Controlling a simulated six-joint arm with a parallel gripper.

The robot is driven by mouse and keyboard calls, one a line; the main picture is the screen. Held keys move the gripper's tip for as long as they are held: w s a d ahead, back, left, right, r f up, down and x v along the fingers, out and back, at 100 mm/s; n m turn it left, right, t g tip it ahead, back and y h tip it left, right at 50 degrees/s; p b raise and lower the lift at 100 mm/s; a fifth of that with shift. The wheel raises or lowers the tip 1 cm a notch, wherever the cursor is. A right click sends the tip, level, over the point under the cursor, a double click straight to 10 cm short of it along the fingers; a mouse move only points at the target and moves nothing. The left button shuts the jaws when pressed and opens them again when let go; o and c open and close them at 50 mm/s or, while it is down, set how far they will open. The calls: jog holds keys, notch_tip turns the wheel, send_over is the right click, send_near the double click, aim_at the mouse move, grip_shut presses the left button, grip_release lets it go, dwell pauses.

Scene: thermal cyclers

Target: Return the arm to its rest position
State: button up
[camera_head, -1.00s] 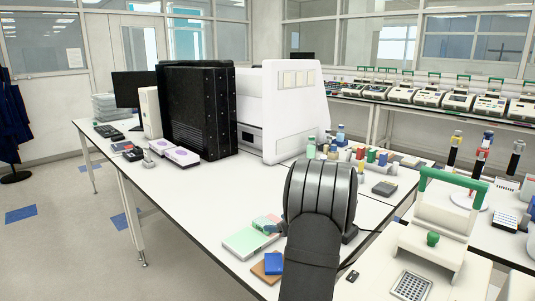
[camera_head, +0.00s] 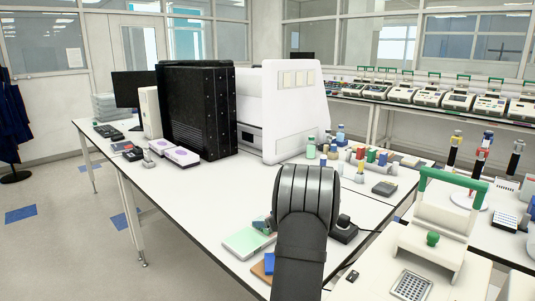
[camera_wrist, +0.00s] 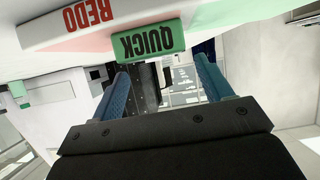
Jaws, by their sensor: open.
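My arm reaches up from the bottom middle of the head view, and its black wrist link hides most of my gripper. A bit of my gripper (camera_head: 262,223) shows at the left of that link, above a pale green flat box (camera_head: 246,241). In the wrist view, my gripper (camera_wrist: 163,68) has two blue fingers spread apart, with nothing held between them. A green block marked QUICK (camera_wrist: 149,41) and a white slab marked REDO (camera_wrist: 97,20) show beyond the fingertips. I cannot tell whether a finger touches them.
A thermal cycler with a green handle (camera_head: 433,221) stands open at the right. Small bottles and coloured tubes (camera_head: 370,155) stand behind my arm. A black tower (camera_head: 198,110) and a white machine (camera_head: 292,115) stand further back.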

notch_tip(320, 180, up, 2)
jog(key=shift+r, duration=0.2)
jog(key=s+d+r+m+t+h, duration=0.1)
jog(key=s+d+r+m+h, duration=0.1)
jog(key=s+d+r, duration=0.5)
jog(key=s+d+m+t+h, duration=0.15)
jog(key=s+d, duration=0.25)
jog(key=d, duration=0.6)
jog(key=s+d+r+m+t+h, duration=0.1)
jog(key=s+d+r+m+h, duration=0.1)
jog(key=s+d+r, duration=0.5)
jog(key=s+d+f+m+g+h, duration=0.1)
jog(key=s+d+m+h, duration=0.4)
jog(key=s, duration=0.8)
jog(key=s+d+f+m+g+h, duration=0.1)
jog(key=s+d+m+h, duration=0.4)
jog(key=s+d, duration=0.5)
jog(key=shift+s+d+f+m+h, duration=0.35)
jog(key=shift+s+d, duration=0.05)
jog(key=shift+s, duration=1.5)
